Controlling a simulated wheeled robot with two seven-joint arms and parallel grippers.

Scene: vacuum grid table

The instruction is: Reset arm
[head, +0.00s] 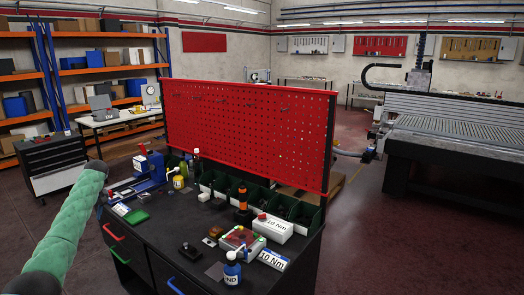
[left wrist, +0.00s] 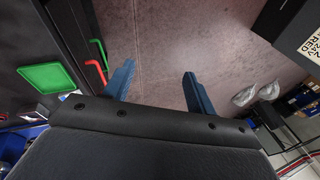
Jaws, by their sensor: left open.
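My left gripper (left wrist: 158,82) shows in the left wrist view with its two blue fingers spread apart. Nothing is between them, and reddish floor (left wrist: 160,40) lies behind them. In the head view, a green-sleeved length of my left arm (head: 68,232) rises at the left, beside the dark workbench (head: 165,238). I cannot make out the fingers there. My right gripper is in neither view.
A red pegboard (head: 245,130) stands behind. Floor (head: 420,245) is clear at right.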

